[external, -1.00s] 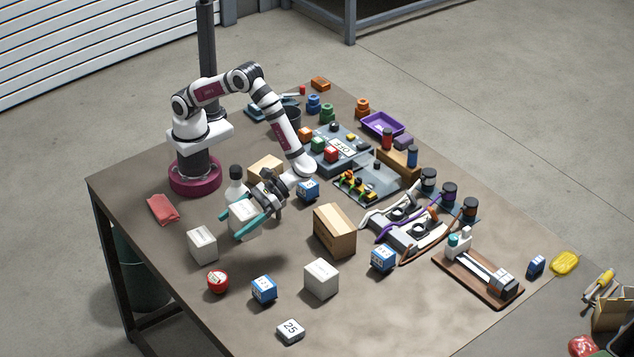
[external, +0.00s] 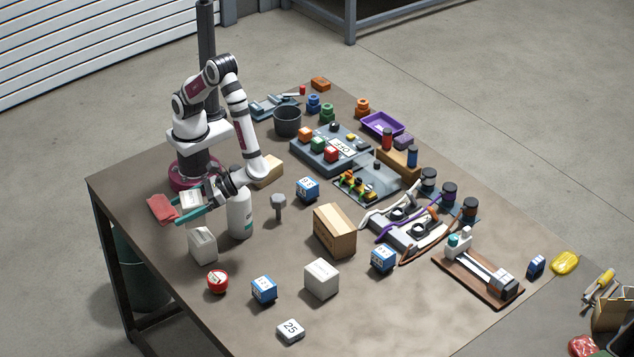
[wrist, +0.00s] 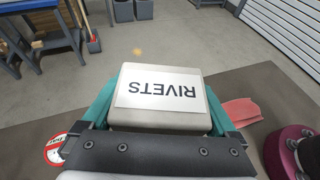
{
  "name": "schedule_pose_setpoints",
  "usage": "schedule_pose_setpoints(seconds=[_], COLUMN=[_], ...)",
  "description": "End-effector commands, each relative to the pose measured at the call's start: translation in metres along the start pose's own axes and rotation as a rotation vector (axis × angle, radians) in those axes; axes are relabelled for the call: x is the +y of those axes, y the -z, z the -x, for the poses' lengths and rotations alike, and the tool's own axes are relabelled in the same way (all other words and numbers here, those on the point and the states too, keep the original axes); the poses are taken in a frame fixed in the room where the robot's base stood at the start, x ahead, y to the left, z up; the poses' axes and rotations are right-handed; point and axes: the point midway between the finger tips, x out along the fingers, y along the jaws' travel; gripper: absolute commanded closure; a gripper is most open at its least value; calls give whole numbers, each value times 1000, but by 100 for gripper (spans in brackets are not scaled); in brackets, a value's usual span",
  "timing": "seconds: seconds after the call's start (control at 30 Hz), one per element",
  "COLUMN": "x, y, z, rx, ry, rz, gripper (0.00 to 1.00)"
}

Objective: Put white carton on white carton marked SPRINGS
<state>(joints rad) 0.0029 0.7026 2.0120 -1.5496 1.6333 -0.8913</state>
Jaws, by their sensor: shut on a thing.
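My gripper (external: 184,207) has teal fingers shut on a white carton (external: 192,201), held above the table at the left. In the wrist view the held carton (wrist: 160,88) shows a RIVETS label between the teal fingers (wrist: 158,104). One white carton (external: 203,246) stands on the table below and slightly right of the held one, apart from it as far as I can tell. Another white carton (external: 321,279) stands near the front middle. I cannot read on either standing carton whether it is marked SPRINGS.
A white bottle (external: 240,212) stands close to the right of my gripper. A red cloth (external: 161,208) lies just left of it.

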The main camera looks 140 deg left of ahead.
Motion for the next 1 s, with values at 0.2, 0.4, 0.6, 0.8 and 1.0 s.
schedule_pose_setpoints(seconds=[0.2, 0.4, 0.6, 0.8, 1.0], x=[10, 10, 10, 10, 10], y=[30, 50, 50, 52, 49], z=[1, -8, -8, -9, -8], rx=[-2, 0, 0, 0, 0], ry=[1, 0, 0, 0, -1], rz=[4, -1, -1, 0, -2], gripper=[79, 79, 79, 0, 0])
